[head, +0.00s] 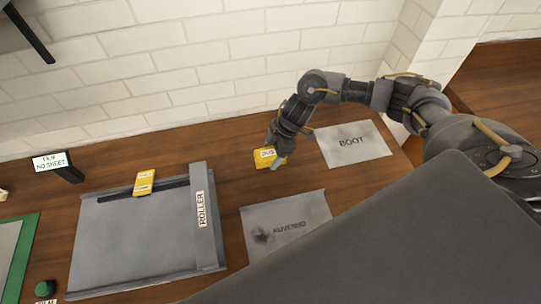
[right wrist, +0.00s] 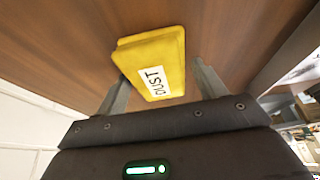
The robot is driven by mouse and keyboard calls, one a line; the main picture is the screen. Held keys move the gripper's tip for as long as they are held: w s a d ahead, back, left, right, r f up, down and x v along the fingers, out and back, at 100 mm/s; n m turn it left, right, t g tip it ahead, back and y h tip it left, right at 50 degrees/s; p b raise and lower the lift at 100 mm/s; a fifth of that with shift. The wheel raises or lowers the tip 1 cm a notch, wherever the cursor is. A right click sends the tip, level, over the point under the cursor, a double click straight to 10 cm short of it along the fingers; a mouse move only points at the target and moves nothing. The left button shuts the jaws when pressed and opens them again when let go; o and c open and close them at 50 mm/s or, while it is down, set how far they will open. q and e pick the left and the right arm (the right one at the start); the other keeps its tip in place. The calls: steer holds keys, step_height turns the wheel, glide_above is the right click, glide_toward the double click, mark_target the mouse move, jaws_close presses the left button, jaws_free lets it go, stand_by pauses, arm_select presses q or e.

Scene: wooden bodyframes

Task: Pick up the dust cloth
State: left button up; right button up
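The yellow dust cloth (head: 264,157) is a small block with a white label, near the wall end of the wooden table. My right gripper (head: 277,158) is right at it in the head view. In the right wrist view the cloth (right wrist: 153,62), labelled DUST, lies between the two spread fingers of the gripper (right wrist: 160,88). A gap shows between the cloth and the right finger; the left finger is close to the cloth's edge. Whether the cloth touches the table is hard to tell. My left gripper is not in view.
A grey sheet marked BOOT (head: 352,144) lies to the right, and a smudged grey sheet (head: 287,222) lies nearer. A grey board (head: 130,240) with a ROLLER bar (head: 205,215) and another yellow block (head: 144,182) is at left. A NO SHEET sign (head: 52,162) stands by the wall.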

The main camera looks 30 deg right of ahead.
mark_target(265, 156)
steer(key=c, duration=0.7)
steer(key=shift+r, duration=0.15)
steer(key=shift+r+b, duration=0.3)
step_height(265, 156, up, 3)
steer(key=shift+a+r+b, duration=0.1)
steer(key=shift+a+b, duration=0.05)
steer(key=shift+b, duration=0.35)
steer(key=s+a+r, duration=0.9)
steer(key=s, duration=0.1)
steer(key=shift+s+r, duration=0.2)
steer(key=shift+s, duration=0.05)
